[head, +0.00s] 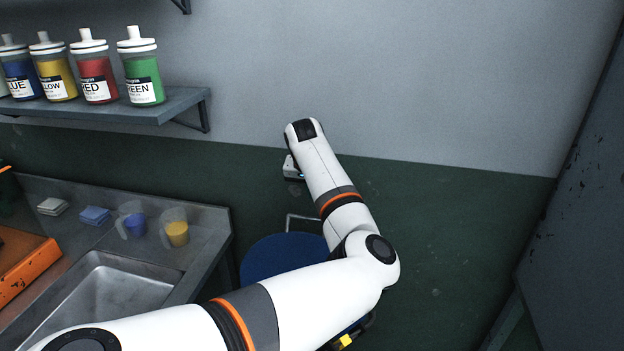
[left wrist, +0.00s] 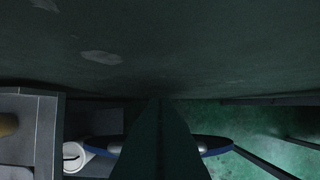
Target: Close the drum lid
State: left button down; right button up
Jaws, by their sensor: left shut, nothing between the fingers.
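The blue round drum lid (head: 272,258) shows in the head view below the middle, partly hidden behind my left arm. A pale metal bar handle (head: 290,219) stands up at its far edge. In the left wrist view, thin blue rims (left wrist: 216,147) stick out on both sides of my fingers, seen edge-on. My left gripper (left wrist: 160,112) is shut and empty, a dark wedge in the wrist view in front of the lid. In the head view its fingers are hidden; only the wrist end shows, near the back wall above the handle. My right gripper is in neither view.
A steel sink counter (head: 215,225) with cups and cloths stands on the left, an orange box (head: 25,265) at its edge. A shelf (head: 180,103) with several paint bottles hangs above. A dark panel (head: 585,200) bounds the right. The green wall is close.

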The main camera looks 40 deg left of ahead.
pick_arm(q)
jog(key=f, duration=0.1)
jog(key=s+d+f+p, duration=0.1)
jog(key=s+f+p, duration=0.1)
jog(key=f, duration=0.1)
jog(key=shift+d, duration=0.2)
dwell(0.3)
